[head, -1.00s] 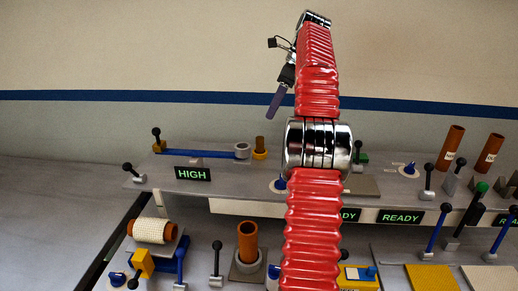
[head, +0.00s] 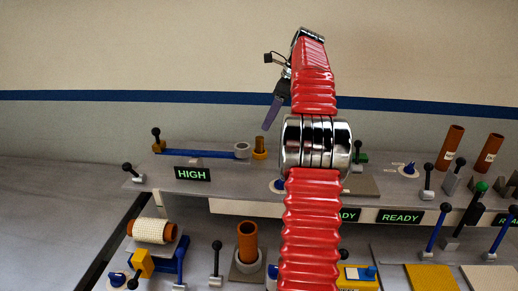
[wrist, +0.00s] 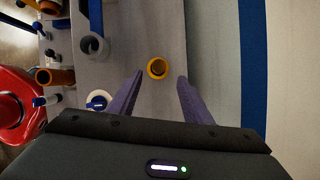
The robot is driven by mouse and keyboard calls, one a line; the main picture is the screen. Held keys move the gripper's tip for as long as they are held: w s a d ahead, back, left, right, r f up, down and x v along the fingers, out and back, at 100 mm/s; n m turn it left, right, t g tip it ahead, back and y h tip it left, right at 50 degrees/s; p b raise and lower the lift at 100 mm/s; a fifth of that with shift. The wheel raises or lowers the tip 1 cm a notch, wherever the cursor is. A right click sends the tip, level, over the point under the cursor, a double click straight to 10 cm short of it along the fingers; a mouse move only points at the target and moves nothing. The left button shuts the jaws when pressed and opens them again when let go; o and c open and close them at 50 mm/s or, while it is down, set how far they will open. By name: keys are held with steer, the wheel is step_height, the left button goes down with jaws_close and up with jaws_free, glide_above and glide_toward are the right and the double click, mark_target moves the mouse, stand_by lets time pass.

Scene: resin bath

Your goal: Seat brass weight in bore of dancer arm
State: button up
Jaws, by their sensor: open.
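The brass weight (head: 259,143) is a short brown-gold cylinder standing upright in a yellow ring on the rear shelf. It also shows from above in the wrist view (wrist: 157,69), between and just beyond my fingertips. The dancer arm (head: 205,153) is a blue bar with a yellow block at its left end and a grey ring, the bore (head: 242,150), at its right end, just left of the weight. The bore looks empty in the wrist view (wrist: 95,47). My gripper (head: 266,128) is open and empty above the weight, its purple fingers (wrist: 160,76) pointing down.
A black-knobbed lever (head: 134,174) stands at the shelf's left end. A brown tube (head: 246,240) and a wound spool (head: 153,230) are lower in front. The wall with a blue stripe (head: 100,96) is behind.

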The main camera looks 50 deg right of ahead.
mark_target(260, 138)
steer(key=shift+x, duration=2)
steer(key=shift+a+f, duration=0.1)
steer(key=shift+x, duration=2.55)
steer(key=shift+c, duration=0.6)
jaws_close()
